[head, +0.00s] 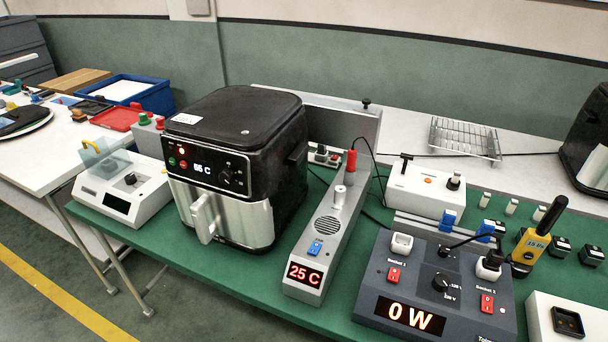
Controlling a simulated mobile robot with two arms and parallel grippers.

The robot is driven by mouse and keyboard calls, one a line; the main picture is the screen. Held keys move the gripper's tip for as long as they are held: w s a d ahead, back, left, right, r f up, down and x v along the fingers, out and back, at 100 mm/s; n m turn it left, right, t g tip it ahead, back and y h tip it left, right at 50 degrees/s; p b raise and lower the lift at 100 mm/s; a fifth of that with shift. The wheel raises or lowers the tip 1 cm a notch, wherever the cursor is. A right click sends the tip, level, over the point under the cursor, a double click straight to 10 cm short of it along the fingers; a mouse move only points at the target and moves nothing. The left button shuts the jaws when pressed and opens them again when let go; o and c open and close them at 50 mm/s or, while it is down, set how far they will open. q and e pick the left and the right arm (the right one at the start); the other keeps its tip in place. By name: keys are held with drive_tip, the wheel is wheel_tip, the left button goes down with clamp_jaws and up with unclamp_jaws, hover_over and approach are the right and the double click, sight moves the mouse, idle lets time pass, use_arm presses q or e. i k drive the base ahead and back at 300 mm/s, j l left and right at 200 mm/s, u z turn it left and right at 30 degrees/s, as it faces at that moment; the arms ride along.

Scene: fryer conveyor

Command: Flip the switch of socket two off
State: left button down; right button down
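A dark grey power meter box (375,285) with a "0 W" display (409,317) stands at the front right of the green table. It has two sockets, each with a red rocker switch. The left socket (402,243) is white and empty, with its red switch (394,275) below it. The right socket has a black plug (492,260) in it, with its red switch (487,304) below. The small socket numbers are hard to read, and I cannot tell which way either rocker is set. Neither of my grippers is in view.
A "25 C" temperature unit (304,273) stands left of the box, with a black and silver air fryer (240,165) beyond. A yellow-and-black handled tool (532,240) rises close to the box's right side. A white device (423,190) and cables are behind it.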

sight(486, 304)
drive_tip(key=k+l+z, duration=0.1)
drive_tip(key=z, duration=1.15)
